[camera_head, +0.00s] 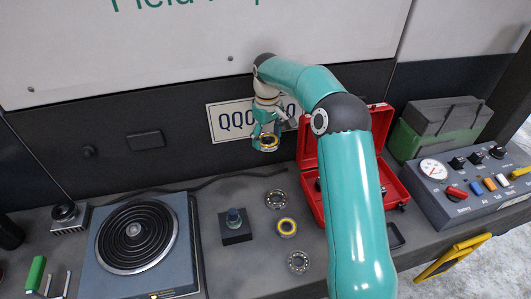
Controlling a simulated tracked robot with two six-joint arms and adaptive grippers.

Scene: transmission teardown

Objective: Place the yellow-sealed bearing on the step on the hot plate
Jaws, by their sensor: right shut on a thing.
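My right gripper (266,132) is raised above the back of the bench, in front of the licence plate, and points down. It is shut on a bearing with a yellow ring (268,143), held well above the bench. The hot plate (183,277), a blue-grey box with a dark spiral coil (138,236), is at the left. Nothing lies on the coil; a light round centre shows there. My left gripper is not in view.
Plain metal bearings (276,199) and (298,262) lie near the yellow-ringed one. A dark block with an upright stub (236,226) stands beside the hot plate. An open red toolbox (308,183) is partly behind my right arm. A control panel (470,190) is at the right.

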